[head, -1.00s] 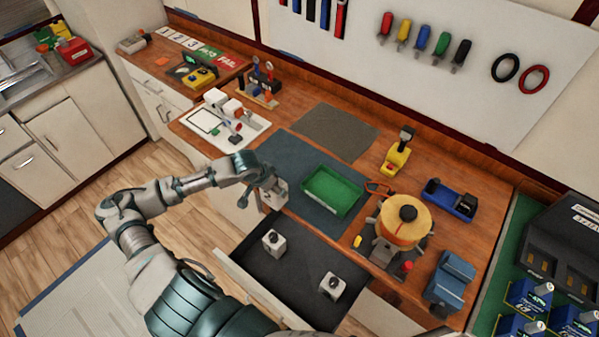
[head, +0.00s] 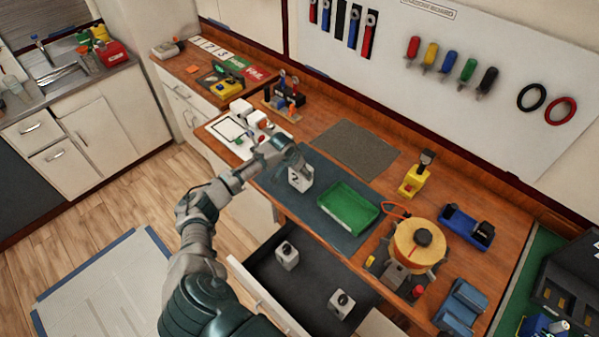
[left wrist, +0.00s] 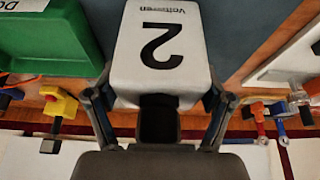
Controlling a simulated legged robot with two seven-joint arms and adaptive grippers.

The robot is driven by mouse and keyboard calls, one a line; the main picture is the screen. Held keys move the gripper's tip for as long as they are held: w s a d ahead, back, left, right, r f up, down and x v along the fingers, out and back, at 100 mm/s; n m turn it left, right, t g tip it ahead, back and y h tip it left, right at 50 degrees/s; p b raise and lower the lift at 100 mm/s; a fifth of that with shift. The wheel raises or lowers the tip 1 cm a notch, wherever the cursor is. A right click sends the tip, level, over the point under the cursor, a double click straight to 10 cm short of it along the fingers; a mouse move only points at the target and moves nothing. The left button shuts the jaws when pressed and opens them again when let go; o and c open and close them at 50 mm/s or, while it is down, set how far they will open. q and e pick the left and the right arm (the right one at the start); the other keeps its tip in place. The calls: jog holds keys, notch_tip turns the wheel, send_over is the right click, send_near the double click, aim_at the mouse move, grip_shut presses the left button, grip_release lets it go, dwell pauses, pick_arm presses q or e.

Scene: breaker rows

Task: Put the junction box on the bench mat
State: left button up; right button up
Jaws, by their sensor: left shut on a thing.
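My left gripper (head: 297,166) is shut on a white box (head: 300,180), which I take for the junction box. In the left wrist view the box (left wrist: 165,35) shows a large black "2" and sits between the two fingers (left wrist: 160,100). In the head view the box is over the dark blue-grey bench mat (head: 335,228), left of the green tray (head: 348,207). It looks roughly upright; I cannot tell whether its underside touches the mat. My right gripper is not in view.
An open drawer (head: 305,288) below the bench front holds two similar white boxes (head: 287,255) (head: 341,304). A plain grey mat (head: 355,148) lies bare behind. A yellow-orange reel (head: 418,246) stands right of the tray; a white board (head: 235,132) with parts lies left.

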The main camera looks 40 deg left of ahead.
pick_arm(q)
jog(key=shift+d+f, duration=0.1)
jog(key=shift+f, duration=0.5)
jog(key=o, duration=1.3)
jog(key=shift+a+f, duration=0.15)
jog(key=shift+a, duration=0.05)
jog(key=shift+o, duration=0.8)
jog(key=shift+a, duration=0.15)
jog(key=v, duration=1.2)
